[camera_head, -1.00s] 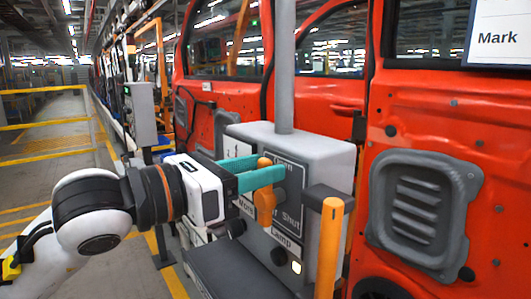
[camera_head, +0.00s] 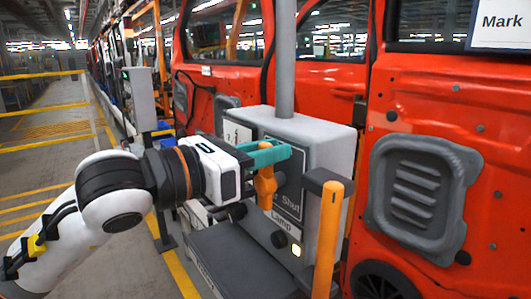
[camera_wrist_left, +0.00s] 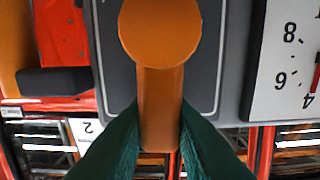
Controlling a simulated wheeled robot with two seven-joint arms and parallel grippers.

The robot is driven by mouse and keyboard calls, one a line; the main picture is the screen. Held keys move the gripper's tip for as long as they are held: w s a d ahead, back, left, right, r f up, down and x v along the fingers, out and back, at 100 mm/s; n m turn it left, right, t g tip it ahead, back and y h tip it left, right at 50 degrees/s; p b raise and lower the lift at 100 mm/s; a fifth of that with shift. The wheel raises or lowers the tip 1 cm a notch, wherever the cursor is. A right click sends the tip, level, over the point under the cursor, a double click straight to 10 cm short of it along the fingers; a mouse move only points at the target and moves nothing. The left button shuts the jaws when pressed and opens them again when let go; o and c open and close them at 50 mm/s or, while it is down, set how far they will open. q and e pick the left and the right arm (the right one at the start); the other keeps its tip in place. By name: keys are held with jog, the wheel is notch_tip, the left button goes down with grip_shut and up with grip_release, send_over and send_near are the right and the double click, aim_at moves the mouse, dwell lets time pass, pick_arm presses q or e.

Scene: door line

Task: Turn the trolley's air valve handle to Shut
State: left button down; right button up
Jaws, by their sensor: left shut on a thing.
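The trolley's air valve handle (camera_head: 265,187) is orange, on the dark label plate of the grey box. It points upward from its round hub. The word Shut (camera_head: 289,202) shows right of the handle; the plate's upper part is hidden by my fingers. My left gripper (camera_head: 268,154) has teal fingers closed around the handle's upper end. In the left wrist view the handle (camera_wrist_left: 160,100) runs from its round hub down between the two fingers (camera_wrist_left: 160,145). My right gripper is not in view.
An orange post (camera_head: 328,240) on a dark bracket stands just right of the box. A lit lamp (camera_head: 296,250) and a black knob (camera_head: 279,239) sit below the plate. A grey pole (camera_head: 284,60) rises from the box. The red car body (camera_head: 460,110) is close behind.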

pick_arm(q)
jog(key=m+b, duration=0.1)
jog(key=b, duration=0.2)
jog(key=s+d+m+b, duration=0.1)
jog(key=m+b, duration=0.1)
jog(key=b, duration=0.1)
jog(key=f+m+b, duration=0.1)
jog(key=m+b, duration=0.1)
jog(key=b, duration=0.1)
jog(key=shift+s+d, duration=0.15)
jog(key=shift+s, duration=0.2)
jog(key=shift+s+d+m+b, duration=0.15)
jog(key=shift+s+m+b, duration=0.1)
jog(key=shift+m+b, duration=0.85)
jog(key=c, duration=1.3)
grip_release()
